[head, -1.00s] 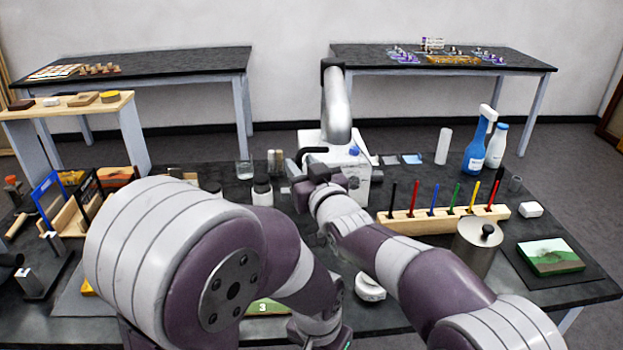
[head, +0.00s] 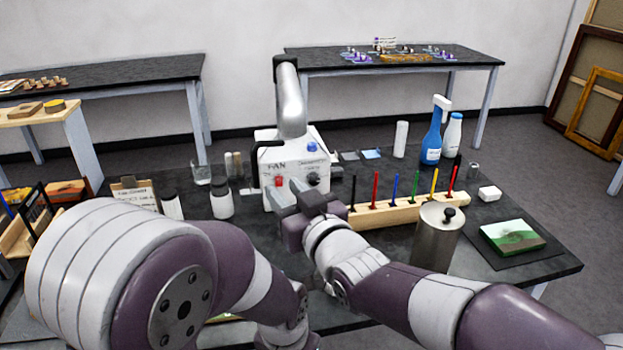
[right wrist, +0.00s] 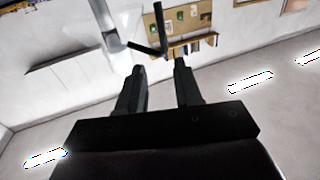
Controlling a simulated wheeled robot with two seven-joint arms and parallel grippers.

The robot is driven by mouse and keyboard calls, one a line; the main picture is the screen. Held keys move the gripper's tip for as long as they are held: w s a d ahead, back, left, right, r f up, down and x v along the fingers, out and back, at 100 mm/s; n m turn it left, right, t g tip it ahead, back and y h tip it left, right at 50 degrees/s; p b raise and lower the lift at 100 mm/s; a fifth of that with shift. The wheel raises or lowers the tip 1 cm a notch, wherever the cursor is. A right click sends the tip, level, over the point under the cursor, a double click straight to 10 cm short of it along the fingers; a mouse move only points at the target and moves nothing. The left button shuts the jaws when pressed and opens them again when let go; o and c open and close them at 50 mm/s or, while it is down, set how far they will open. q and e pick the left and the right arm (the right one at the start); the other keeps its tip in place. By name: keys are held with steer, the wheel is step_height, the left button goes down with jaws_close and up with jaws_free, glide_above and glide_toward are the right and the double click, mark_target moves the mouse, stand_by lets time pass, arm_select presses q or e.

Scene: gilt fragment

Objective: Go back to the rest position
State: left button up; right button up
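My right gripper (head: 286,196) is in front of the white fan box (head: 297,152), overlapping its lower front in the head view. Whether it touches the box cannot be told. In the right wrist view its two dark fingers (right wrist: 158,70) stand apart with nothing between them, so it is open and empty. That view faces a pale wall. My left arm fills the lower left of the head view, and its gripper is out of sight below the picture.
The black worktable (head: 535,262) carries a pen rack (head: 400,215), a metal canister (head: 437,236), a blue spray bottle (head: 433,137), a green painting (head: 513,237) and white-bodied jars (head: 221,204). The canister stands close to my right forearm.

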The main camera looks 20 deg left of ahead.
steer(key=s+d+f+g+h, duration=0.15)
steer(key=d+f+h, duration=0.25)
steer(key=f, duration=0.6)
steer(key=s+d+f+m+g+h+p, duration=0.1)
steer(key=d+f+g+h, duration=0.2)
steer(key=d, duration=0.4)
steer(key=s+d+f+m+g+h+p, duration=0.1)
steer(key=d+f+m+h, duration=0.15)
steer(key=d+f, duration=0.4)
steer(key=s+d+m+g+h+p, duration=0.2)
steer(key=s+d, duration=0.3)
steer(key=d, duration=0.7)
steer(key=s+d+m+g+h+p, duration=0.2)
steer(key=s+d+m, duration=0.2)
steer(key=d, duration=0.9)
steer(key=shift+s+r+m+h+p, duration=0.2)
steer(key=shift+s+m+h+p, duration=0.15)
